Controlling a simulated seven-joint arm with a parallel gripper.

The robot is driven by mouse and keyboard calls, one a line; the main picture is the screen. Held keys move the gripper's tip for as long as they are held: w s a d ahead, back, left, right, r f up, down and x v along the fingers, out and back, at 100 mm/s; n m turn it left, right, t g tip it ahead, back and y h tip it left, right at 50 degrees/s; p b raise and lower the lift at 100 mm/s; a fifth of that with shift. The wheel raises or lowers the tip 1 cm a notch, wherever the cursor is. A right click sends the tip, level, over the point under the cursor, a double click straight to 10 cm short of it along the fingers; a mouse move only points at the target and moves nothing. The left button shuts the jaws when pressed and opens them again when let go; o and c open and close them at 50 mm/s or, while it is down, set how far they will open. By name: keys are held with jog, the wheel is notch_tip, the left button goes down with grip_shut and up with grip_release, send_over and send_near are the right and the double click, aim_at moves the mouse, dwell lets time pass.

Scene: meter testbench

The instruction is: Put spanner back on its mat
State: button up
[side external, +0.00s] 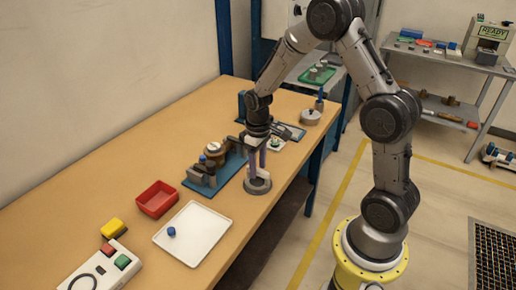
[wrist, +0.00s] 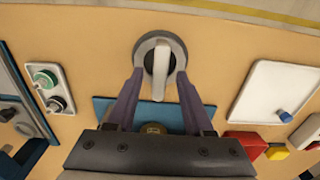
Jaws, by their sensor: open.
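My gripper (side external: 258,165) points down over the front edge area of the bench, with its two purple fingers apart. In the wrist view the open fingers (wrist: 159,80) straddle the near side of a round grey piece (wrist: 177,44) with a pale upright bar or handle (wrist: 159,72). That round piece also shows in the side view (side external: 258,187). I cannot tell whether the fingers touch it. I cannot clearly make out a spanner in either view.
A blue plate (side external: 232,166) with a brass-topped fixture (side external: 215,153) lies left of the gripper. A red bin (side external: 157,198), a white tray (side external: 205,225) with a blue cap (side external: 171,231), a yellow block (side external: 112,228) and a button box (side external: 95,268) stand nearer. The bench's left strip is clear.

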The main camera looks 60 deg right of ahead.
aim_at(258, 170)
jog(key=s+a+r+t, duration=0.1)
jog(key=s+a+r, duration=0.2)
jog(key=r, duration=0.6)
jog(key=s+a+r+t, duration=0.15)
jog(key=s+r, duration=0.25)
jog(key=r, duration=0.5)
jog(key=s+a+r+t, duration=0.1)
jog(key=s+a, duration=0.1)
jog(key=s, duration=0.4)
jog(key=s+a+r+t, duration=0.1)
jog(key=s+a+t, duration=0.1)
jog(key=s, duration=0.4)
jog(key=shift+s+a+r, duration=0.35)
jog(key=shift+a+r, duration=0.05)
jog(key=shift+a, duration=0.35)
